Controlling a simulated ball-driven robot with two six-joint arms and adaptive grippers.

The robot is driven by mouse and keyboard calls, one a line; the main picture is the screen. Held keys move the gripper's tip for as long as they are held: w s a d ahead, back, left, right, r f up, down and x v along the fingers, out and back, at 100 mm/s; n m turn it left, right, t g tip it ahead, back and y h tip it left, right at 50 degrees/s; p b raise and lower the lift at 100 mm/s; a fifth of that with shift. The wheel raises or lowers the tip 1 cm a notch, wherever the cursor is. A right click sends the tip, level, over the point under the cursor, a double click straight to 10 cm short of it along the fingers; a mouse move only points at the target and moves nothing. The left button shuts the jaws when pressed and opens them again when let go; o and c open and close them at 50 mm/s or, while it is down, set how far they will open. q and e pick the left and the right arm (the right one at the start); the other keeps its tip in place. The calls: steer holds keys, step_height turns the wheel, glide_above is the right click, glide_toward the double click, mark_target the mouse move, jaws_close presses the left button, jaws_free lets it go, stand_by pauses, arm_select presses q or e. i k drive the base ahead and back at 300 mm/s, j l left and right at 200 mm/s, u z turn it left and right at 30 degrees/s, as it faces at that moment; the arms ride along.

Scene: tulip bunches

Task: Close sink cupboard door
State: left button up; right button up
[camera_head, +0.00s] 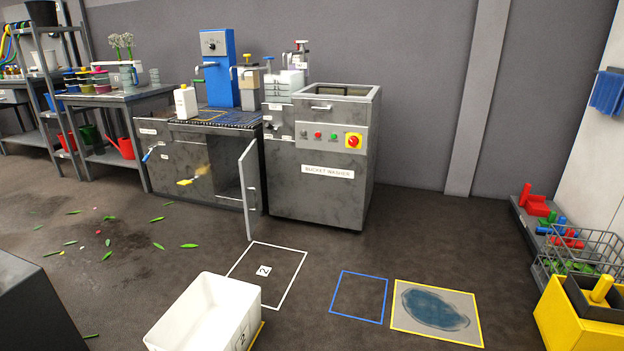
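The sink cupboard stands against the back wall with a grey sink counter (215,116) on top. Its cupboard door (250,188) stands open, swung out toward me on the right side of the unit, beside the bucket washer. Part of the dark cupboard inside (228,172) shows to the left of the door. The left front panel of the cupboard (180,165) looks closed, with a yellow item (185,182) on it. Neither of my grippers shows in the head view.
A grey bucket washer (325,160) stands right of the door. A white bin (207,315) is on the floor in front, near a white floor square (268,276) marked 2. Leaves litter the left floor. Yellow and black containers (585,310) stand at right.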

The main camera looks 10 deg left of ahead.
mark_target(248, 164)
steer(key=i+j+u, duration=0.1)
steer(key=i+u, duration=0.25)
steer(key=i, duration=0.3)
steer(key=i+l+u, duration=0.1)
steer(key=i+u, duration=0.2)
steer(key=i, duration=0.4)
steer(key=i+l+u, duration=0.1)
steer(key=u, duration=1.2)
steer(key=i+l, duration=0.1)
steer(key=l, duration=0.25)
steer(key=i+l, duration=0.15)
steer(key=l, duration=0.2)
steer(key=i+l, duration=0.1)
steer(key=l, duration=0.25)
steer(key=i+l, duration=0.15)
steer(key=l, duration=0.2)
steer(key=i+l, duration=0.1)
steer(key=l, duration=0.25)
steer(key=u, duration=0.05)
